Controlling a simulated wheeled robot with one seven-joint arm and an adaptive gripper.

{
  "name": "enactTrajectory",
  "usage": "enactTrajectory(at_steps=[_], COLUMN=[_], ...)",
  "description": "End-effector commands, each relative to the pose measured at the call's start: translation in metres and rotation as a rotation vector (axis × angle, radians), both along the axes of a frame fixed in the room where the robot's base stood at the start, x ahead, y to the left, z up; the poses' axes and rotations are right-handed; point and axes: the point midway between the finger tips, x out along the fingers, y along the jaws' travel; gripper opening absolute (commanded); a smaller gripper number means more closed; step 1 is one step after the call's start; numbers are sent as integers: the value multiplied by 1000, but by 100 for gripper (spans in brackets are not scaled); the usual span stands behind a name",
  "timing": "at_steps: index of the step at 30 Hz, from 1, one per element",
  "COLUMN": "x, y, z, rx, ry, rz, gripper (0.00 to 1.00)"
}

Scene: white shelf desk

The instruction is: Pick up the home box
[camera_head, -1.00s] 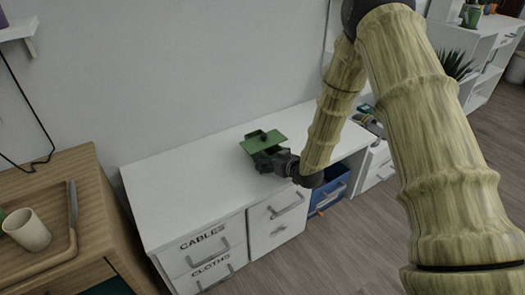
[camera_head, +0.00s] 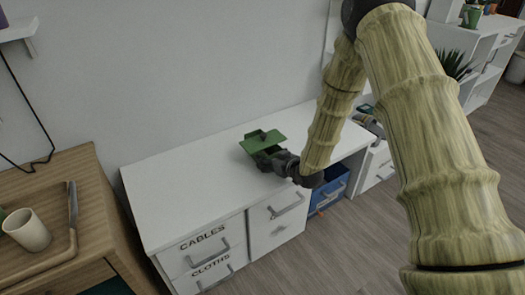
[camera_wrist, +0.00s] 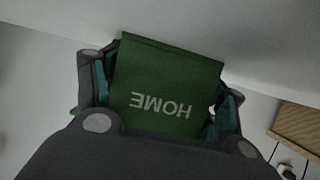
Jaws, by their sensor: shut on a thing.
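The home box is a green box (camera_head: 265,138) above or on the white desk top in the head view. In the wrist view the green home box (camera_wrist: 165,80) shows the word HOME upside down. My gripper (camera_head: 268,156) is at the near side of the box in the head view. In the wrist view my gripper (camera_wrist: 163,108) has its teal-padded fingers on both sides of the box, shut on it. Whether the underside of the box touches the desk I cannot tell.
The white desk (camera_head: 185,175) has drawers labelled CABLES and CLOTHS, and its top is clear left of the box. A blue bin (camera_head: 330,188) sits under the desk's right part. A wooden cabinet (camera_head: 75,180) with a cup (camera_head: 27,230) stands at the left.

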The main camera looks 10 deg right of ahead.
Motion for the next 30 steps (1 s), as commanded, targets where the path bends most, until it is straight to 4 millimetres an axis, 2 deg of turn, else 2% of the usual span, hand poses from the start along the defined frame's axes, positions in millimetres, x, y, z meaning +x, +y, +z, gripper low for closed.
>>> enactTrajectory(at_steps=[24,30], x=[0,-1], y=[0,-1], z=[29,31], rx=[0,0], ry=[-1,0], rz=[0,0], gripper=[47,47])
